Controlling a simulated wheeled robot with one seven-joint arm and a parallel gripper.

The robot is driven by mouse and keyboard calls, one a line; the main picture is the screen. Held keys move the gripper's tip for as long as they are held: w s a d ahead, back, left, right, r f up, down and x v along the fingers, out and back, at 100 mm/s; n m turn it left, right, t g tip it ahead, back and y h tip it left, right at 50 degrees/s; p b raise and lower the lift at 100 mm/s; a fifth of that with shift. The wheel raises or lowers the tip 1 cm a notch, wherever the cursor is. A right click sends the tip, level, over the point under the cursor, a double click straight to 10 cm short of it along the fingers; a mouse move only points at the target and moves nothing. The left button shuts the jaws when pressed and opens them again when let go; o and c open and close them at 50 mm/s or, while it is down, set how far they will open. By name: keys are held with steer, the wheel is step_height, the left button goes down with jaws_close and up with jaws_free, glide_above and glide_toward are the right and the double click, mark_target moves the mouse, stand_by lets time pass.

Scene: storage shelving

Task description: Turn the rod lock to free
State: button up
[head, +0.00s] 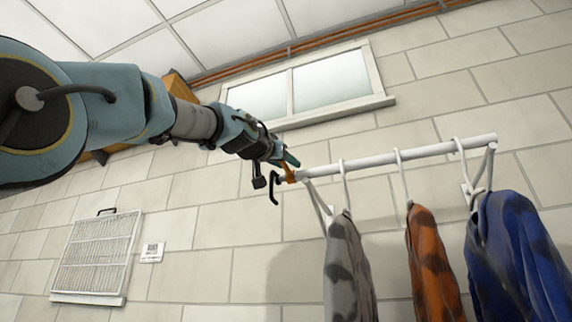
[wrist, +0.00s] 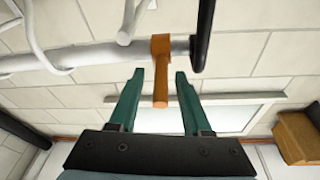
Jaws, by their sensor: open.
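The rod lock is an orange collar with a lever (wrist: 160,72) near the end of the white clothes rod (wrist: 85,57). In the wrist view its lever points down the picture, between the two green fingers of my gripper (wrist: 158,78). The fingers are apart, with a gap visible on each side of the lever. In the head view the orange lock (head: 290,177) shows small at the rod's left end, partly hidden by my gripper (head: 285,163). A black hook-shaped end piece (wrist: 204,35) is beside the lock.
A grey garment (head: 347,270), an orange one (head: 433,265) and a blue one (head: 515,255) hang from the rod on white hangers. White brackets hold the rod to a block wall. A window (head: 310,85) is behind, and a vent (head: 97,255) is low at left.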

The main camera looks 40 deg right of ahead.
steer(key=b+v, duration=0.4)
steer(key=v, duration=0.6)
steer(key=shift+s+a, duration=0.25)
steer(key=shift+a, duration=0.1)
steer(key=shift+f, duration=0.1)
